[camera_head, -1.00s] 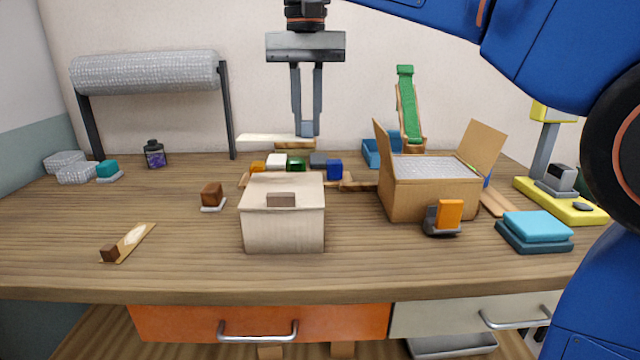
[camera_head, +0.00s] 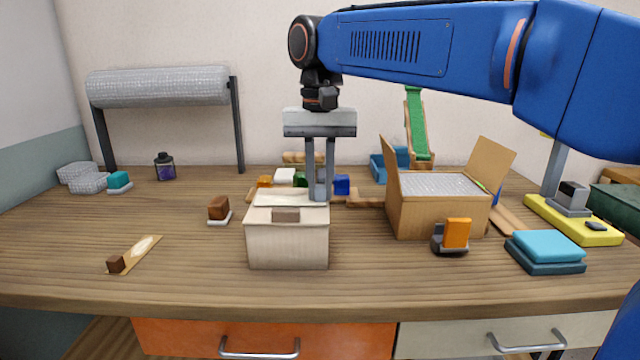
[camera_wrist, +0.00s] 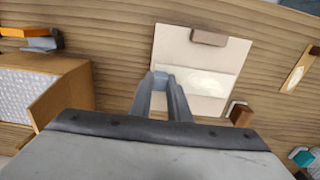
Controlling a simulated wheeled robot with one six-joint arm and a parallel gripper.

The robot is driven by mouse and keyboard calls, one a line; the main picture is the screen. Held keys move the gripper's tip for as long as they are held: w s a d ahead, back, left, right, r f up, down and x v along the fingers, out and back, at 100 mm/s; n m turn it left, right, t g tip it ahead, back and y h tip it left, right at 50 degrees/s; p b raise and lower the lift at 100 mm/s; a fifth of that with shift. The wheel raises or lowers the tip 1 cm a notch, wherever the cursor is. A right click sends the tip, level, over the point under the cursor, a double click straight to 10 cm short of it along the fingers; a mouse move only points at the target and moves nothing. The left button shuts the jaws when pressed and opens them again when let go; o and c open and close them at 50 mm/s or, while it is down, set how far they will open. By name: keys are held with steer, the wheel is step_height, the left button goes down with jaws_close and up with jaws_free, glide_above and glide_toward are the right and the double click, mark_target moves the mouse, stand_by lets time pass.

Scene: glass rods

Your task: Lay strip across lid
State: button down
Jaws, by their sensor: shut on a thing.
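A pale box (camera_head: 288,246) with a flat lid stands in the middle of the table. The lid (camera_wrist: 178,42) shows from above in the wrist view, with a brown block (camera_wrist: 208,37) at its front edge. A whitish strip (camera_wrist: 200,81) extends across the lid, roughly parallel to that edge. My gripper (camera_head: 318,197) points down at the lid's right rear side. In the wrist view my gripper (camera_wrist: 159,77) is shut on one end of the strip. I cannot tell whether the strip fully touches the lid.
An open cardboard box (camera_head: 430,214) with bubble wrap stands to the right, with an orange block (camera_head: 457,233) in front. Several coloured blocks sit behind the lidded box. A brown block (camera_head: 219,208) stands left. The front left table is mostly clear.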

steer(key=shift+f, duration=0.1)
steer(key=c, duration=1.7)
jaws_free()
steer(key=shift+o, duration=0.2)
step_height(320, 180, up, 12)
